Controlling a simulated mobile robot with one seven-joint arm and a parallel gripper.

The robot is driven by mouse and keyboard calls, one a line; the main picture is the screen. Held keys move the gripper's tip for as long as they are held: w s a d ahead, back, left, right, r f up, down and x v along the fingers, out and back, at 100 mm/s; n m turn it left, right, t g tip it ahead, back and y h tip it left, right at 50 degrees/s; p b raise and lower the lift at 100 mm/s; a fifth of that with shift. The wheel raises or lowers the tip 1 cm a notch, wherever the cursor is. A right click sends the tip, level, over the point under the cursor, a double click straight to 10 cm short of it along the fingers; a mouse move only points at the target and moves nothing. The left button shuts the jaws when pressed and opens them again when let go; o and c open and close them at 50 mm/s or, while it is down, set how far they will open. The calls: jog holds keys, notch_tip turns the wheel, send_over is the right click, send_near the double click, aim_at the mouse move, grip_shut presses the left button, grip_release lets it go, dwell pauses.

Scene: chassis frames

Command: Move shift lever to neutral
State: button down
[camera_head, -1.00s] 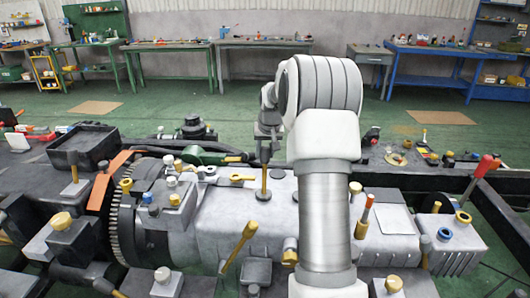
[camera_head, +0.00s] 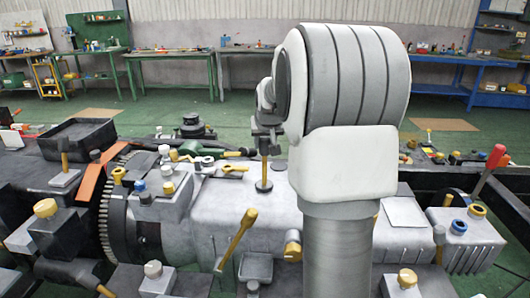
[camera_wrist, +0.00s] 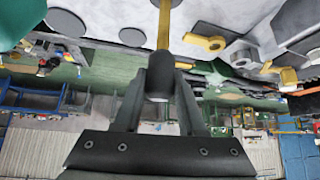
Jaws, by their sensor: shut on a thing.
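The shift lever (camera_head: 264,172) is a thin brass rod standing about upright from a round dark base on top of the grey gearbox casing (camera_head: 305,215). My gripper (camera_head: 265,142) is at its top end. In the wrist view my gripper (camera_wrist: 160,88) is shut on the lever's dark cylindrical knob (camera_wrist: 160,70), and the brass rod (camera_wrist: 164,22) runs on to the casing. The knob is largely hidden by my gripper in the head view. Which gear position the lever is in cannot be told.
A yellow handle (camera_head: 234,168) lies on the casing left of the lever. A longer yellow lever (camera_head: 238,238) slants up in front. A red-handled lever (camera_head: 492,168) stands at the right. My arm covers part of the casing. Workbenches (camera_head: 170,53) stand along the back wall.

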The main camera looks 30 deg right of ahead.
jog(key=shift+s+a+t+b, duration=0.3)
jog(key=shift+s+b, duration=0.05)
jog(key=shift+b, duration=0.25)
jog(key=c, duration=0.5)
grip_release()
jog(key=shift+r, duration=0.1)
jog(key=p+v, duration=0.5)
jog(key=v, duration=1.2)
jog(key=shift+a+p, duration=0.3)
jog(key=shift+a, duration=0.1)
jog(key=shift+s+r, duration=0.1)
jog(key=shift+s, duration=0.05)
jog(key=shift+a, duration=0.15)
